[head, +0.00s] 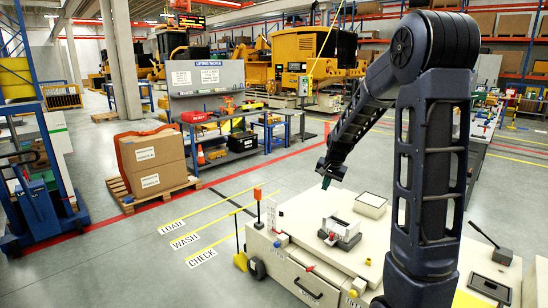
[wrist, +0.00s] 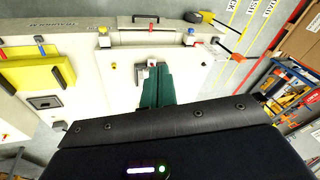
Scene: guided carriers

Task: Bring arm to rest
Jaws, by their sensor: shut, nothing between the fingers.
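My gripper (head: 328,181) hangs from my dark blue arm above the cream-coloured carrier (head: 300,262), in the middle of the head view. Its green fingers are together with nothing between them. In the wrist view my gripper (wrist: 153,72) shows the two green fingers side by side, pointing at the carrier top. My arm rises at the right, bends over at a high elbow and slopes down left to the gripper. The gripper is apart from the carrier top.
A white block in a grey fixture (head: 341,230) and a shallow square tray (head: 370,205) stand on the carrier. Cardboard boxes (head: 153,160) on a pallet and a workbench (head: 225,150) stand beyond. Open floor lies between.

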